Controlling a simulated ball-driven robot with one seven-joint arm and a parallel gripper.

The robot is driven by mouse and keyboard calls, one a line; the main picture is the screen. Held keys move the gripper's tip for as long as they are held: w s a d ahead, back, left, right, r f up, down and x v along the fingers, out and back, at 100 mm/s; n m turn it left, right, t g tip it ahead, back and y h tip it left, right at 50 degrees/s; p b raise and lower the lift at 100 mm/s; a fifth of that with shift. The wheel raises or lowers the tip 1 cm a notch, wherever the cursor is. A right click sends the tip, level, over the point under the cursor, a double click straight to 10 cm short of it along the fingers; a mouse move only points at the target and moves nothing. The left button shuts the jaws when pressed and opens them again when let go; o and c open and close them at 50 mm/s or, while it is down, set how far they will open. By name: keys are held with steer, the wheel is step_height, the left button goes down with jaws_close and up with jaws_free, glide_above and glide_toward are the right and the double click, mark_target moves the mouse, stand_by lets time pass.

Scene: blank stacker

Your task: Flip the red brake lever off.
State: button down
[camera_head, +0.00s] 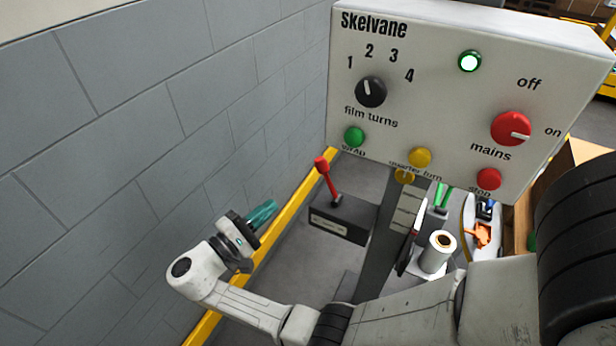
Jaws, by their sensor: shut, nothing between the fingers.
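The red brake lever (326,178) stands up from a dark box (343,219) below the left edge of the control panel. Its red grip leans up and to the left; a label on the box front is too small to read. My gripper (271,207), with teal fingers, is shut and empty. It is to the left of the lever and a little lower in the picture, apart from it, with its fingers pointing right toward the lever.
The white Skelvane panel (450,60) hangs above, with a red mains knob (511,129) pointing at on and a lit green lamp (469,61). A grey block wall (130,130) is at left. A yellow floor strip (293,213) runs beside it. A white roll (438,251) stands at right.

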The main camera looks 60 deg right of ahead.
steer(key=p, duration=0.2)
glide_toward(329, 181)
steer(key=w+d+r, duration=0.2)
steer(key=w+d, duration=0.1)
steer(key=d, duration=0.3)
steer(key=shift+s+d+r+p, duration=0.25)
steer(key=shift+s+p, duration=0.15)
steer(key=shift+s, duration=0.25)
steer(key=shift+s+d+r+p, duration=0.15)
steer(key=shift+s+d+p, duration=0.15)
steer(key=shift+s, duration=0.4)
steer(key=shift+a, duration=0.1)
